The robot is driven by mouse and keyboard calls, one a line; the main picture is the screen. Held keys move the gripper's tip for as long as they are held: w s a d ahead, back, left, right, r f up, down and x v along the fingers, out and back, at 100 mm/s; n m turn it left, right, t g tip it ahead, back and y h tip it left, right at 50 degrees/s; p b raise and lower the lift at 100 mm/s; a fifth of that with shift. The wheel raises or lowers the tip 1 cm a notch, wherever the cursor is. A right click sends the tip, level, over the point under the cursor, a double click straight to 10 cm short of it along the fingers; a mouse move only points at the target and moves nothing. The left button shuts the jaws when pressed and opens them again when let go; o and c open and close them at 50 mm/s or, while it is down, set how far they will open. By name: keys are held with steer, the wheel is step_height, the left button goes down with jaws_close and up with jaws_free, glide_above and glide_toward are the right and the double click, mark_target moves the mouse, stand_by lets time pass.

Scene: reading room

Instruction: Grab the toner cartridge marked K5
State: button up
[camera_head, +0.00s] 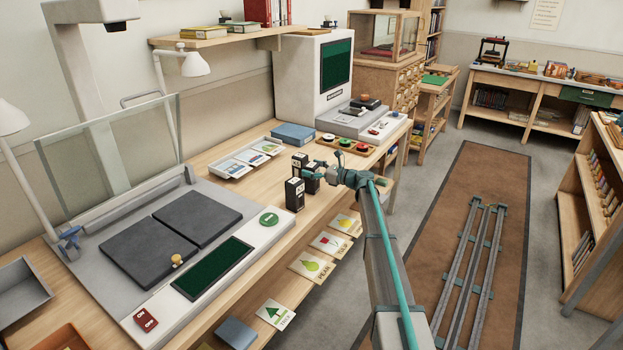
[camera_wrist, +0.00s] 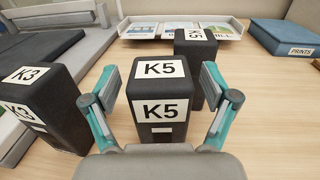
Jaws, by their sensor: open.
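The black toner cartridge marked K5 (camera_wrist: 160,110) stands upright in the middle of the wrist view, with white labels on its top and front. My gripper (camera_wrist: 160,80) is open, with one teal-and-grey finger on each side of it. Gaps show between the fingers and the cartridge. In the head view, my gripper (camera_head: 328,176) is at the cartridge row, and the K5 cartridge (camera_head: 312,183) is partly hidden by it.
A cartridge marked K3 (camera_wrist: 40,105) stands close on the left, also in the head view (camera_head: 294,196). Another cartridge (camera_wrist: 196,60) with a turned label stands just behind K5. Farther back are a white card tray (camera_wrist: 140,30) and a blue PRINTS box (camera_wrist: 285,40).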

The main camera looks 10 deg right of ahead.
steer(key=x, duration=0.2)
steer(key=shift+w+a, duration=0.25)
steer(key=c, duration=1.3)
steer(key=shift+c, duration=0.6)
steer(key=shift+r, duration=0.2)
